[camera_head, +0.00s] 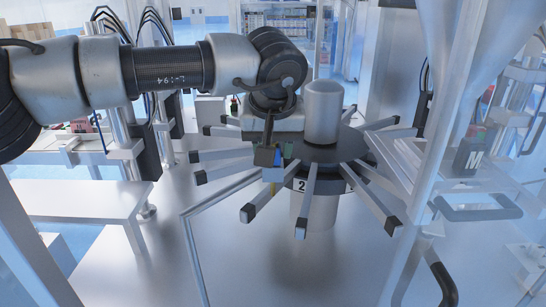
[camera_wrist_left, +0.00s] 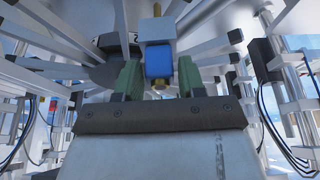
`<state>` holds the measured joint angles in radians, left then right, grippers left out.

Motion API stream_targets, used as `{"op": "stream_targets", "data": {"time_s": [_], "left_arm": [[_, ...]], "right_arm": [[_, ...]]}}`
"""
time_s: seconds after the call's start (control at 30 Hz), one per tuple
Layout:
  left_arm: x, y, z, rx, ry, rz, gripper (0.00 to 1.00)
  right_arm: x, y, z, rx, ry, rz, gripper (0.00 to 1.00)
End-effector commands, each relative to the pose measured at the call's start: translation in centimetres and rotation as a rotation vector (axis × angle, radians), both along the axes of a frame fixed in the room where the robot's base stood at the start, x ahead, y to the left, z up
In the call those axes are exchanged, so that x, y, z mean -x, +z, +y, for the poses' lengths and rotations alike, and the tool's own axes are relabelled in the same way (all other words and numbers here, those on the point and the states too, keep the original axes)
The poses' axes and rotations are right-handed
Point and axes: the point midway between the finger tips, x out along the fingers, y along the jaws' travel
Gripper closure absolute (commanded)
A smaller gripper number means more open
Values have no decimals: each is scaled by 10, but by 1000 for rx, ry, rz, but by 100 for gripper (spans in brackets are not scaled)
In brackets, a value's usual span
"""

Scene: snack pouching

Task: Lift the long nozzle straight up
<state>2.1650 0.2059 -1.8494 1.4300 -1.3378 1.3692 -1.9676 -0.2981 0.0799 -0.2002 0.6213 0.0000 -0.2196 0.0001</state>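My left gripper (camera_head: 276,158) reaches in from the left over the round carousel. In the left wrist view its two green fingers (camera_wrist_left: 160,78) stand on either side of a blue block (camera_wrist_left: 158,60). The block has a grey piece above it and brass-coloured tips (camera_wrist_left: 157,10) in line with it; this looks like the long nozzle. The fingers are very close to the block, but I cannot tell whether they touch it. In the head view the blue part (camera_head: 272,174) shows small below the gripper, and most of the nozzle is hidden. My right gripper is not in view.
The carousel (camera_head: 320,152) has a grey central cylinder (camera_head: 323,110) and several radiating arms with black ends. A bent metal rail (camera_head: 196,255) stands in front. A low metal bench (camera_head: 80,200) is at left. Clear panels and posts stand at right.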

Motion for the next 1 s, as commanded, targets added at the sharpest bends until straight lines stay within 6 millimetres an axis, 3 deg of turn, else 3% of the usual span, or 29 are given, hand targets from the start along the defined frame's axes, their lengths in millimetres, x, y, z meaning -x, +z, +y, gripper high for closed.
{"op": "stream_targets", "data": {"time_s": [0.03, 0.2, 0.53, 1.0], "left_arm": [[0, 0, 0, 0, 0, 0, 68], [0, 0, 0, 0, 0, 0, 94], [0, 10, 0, 1, 1, -3, 94], [0, 93, -1, 1, 0, -1, 94]], "right_arm": [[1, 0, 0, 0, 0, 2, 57], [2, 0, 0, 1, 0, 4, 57], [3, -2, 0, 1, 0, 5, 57], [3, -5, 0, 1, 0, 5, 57]]}}
